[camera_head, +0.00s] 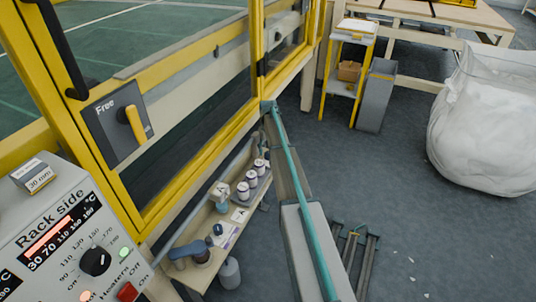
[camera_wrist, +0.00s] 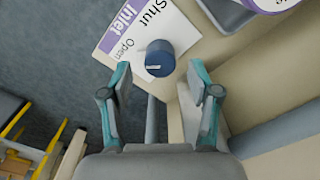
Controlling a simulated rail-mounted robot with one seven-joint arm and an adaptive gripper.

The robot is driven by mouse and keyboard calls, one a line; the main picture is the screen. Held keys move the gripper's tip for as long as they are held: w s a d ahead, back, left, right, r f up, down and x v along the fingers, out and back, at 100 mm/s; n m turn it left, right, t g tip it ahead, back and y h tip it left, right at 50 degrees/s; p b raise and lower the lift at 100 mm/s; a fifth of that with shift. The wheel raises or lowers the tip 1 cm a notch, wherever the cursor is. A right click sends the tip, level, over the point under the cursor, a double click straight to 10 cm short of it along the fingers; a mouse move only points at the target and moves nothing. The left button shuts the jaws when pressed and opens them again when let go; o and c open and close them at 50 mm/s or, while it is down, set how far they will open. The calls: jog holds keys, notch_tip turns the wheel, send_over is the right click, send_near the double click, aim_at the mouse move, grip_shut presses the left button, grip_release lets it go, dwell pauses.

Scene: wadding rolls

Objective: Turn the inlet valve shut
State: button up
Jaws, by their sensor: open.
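The inlet valve is a round dark blue knob (camera_wrist: 160,58) with a short pale mark low on its left side. It stands at the lower right of a white label (camera_wrist: 165,28) with a purple strip reading "Inlet", "Shut" and "Open". "Open" is nearest the knob's left side. My gripper (camera_wrist: 159,78) is open and empty, its two teal-edged fingers apart. In the wrist picture the knob lies beyond and between the fingertips, with no visible contact. In the head view a small dark blue knob (camera_head: 217,229) beside a purple-striped label (camera_head: 230,237) appears to be this valve; I cannot make out my gripper there.
A beige shelf (camera_head: 197,232) along the yellow-framed machine carries several white canisters (camera_head: 250,178) and bottles. A grey cylinder (camera_head: 230,272) stands beside it. The rack-side control panel (camera_head: 70,245) is at lower left. A white sack (camera_head: 485,120) is at right, with open floor before it.

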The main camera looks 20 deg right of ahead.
jog(key=shift+f, duration=1.15)
jog(key=c, duration=1.2)
